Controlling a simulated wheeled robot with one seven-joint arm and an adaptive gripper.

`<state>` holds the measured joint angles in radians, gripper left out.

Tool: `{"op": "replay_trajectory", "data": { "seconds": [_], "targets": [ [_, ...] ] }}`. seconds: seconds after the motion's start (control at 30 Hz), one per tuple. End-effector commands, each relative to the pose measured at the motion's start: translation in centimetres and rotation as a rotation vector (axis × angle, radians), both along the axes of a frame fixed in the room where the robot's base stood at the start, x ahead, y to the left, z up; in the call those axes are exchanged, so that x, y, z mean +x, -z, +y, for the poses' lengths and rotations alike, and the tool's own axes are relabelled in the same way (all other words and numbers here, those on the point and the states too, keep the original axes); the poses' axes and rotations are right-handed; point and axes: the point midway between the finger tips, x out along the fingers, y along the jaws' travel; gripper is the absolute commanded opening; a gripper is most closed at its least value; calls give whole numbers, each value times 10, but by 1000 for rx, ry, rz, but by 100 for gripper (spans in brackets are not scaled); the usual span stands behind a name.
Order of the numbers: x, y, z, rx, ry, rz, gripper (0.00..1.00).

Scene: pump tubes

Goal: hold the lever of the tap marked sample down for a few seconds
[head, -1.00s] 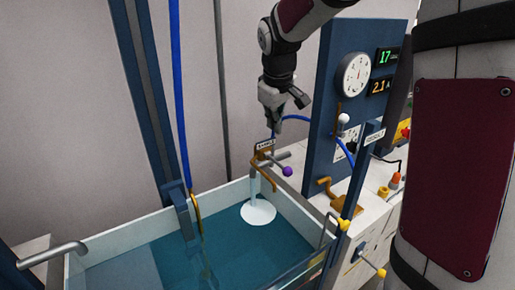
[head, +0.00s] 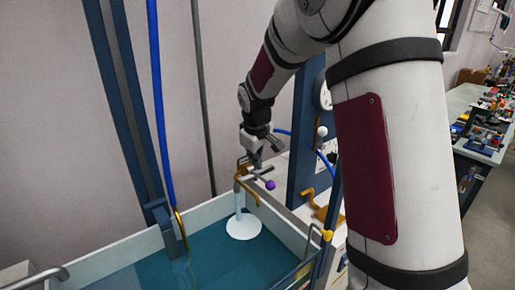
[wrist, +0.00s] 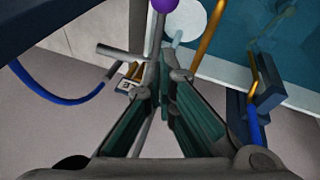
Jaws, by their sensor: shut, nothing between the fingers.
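The sample tap (head: 249,193) is a brass spout on the tank's back rim, with a grey lever ending in a purple ball (head: 270,185). A pale stream (head: 238,203) runs from it to a white patch (head: 243,226) on the water. My gripper (head: 257,165) is shut and empty, pointing down right at the lever; I cannot tell whether it touches. In the wrist view, the lever's purple ball (wrist: 163,5) is just beyond my fingertips (wrist: 166,78), and the tap's label (wrist: 126,85) is partly hidden.
The blue-green tank (head: 110,258) fills the lower left. A blue hose (head: 154,100) hangs on the left. A blue panel with another brass tap (head: 322,203) stands to the right, partly behind my arm. A cluttered bench (head: 485,120) is at the far right.

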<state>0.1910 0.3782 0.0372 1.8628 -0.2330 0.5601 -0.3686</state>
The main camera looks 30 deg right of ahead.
Motion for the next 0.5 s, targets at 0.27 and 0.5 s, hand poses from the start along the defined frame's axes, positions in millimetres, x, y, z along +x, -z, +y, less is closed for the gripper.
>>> {"op": "replay_trajectory", "data": {
  "seconds": [0.27,0.5],
  "targets": [
    [-12,31,-13,0,-2,3,0],
    [-14,38,-17,0,-1,-1,0]
  ]
}}
